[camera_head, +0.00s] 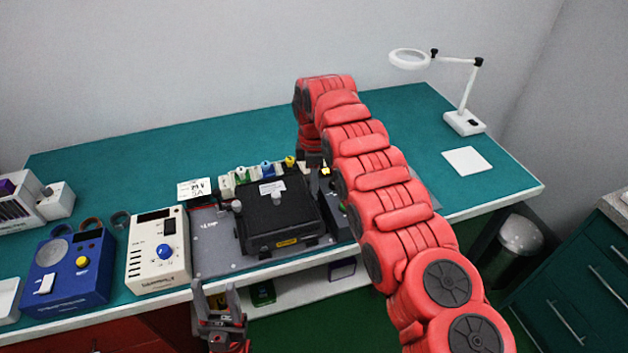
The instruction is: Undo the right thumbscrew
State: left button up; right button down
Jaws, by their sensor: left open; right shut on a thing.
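A black box-shaped unit (265,225) sits on a grey plate (215,255) on the bench. A grey thumbscrew-like knob (237,206) shows at its left side, and another round knob (277,198) on its top. My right gripper (314,172) points down at the unit's right rear edge and is shut on the right thumbscrew, which the gripper and arm hide. My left gripper (219,292) is open and empty, in front of the bench edge, below the plate.
A cream box with a blue knob (165,251) and a blue box with a yellow button (81,262) stand left of the plate. Several coloured connectors (265,169) line up behind the unit. A magnifier lamp (463,122) and white pad (467,161) are at right. The back left bench is clear.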

jog(key=shift+n, duration=0.5)
jog(key=c, duration=0.7)
grip_release()
jog(key=shift+r, duration=0.55)
notch_tip(320, 180, up, 3)
jog(key=shift+r+p, duration=0.1)
jog(key=shift+p, duration=0.75)
notch_tip(320, 180, up, 13)
jog(key=p, duration=1.3)
jog(key=shift+p, duration=0.35)
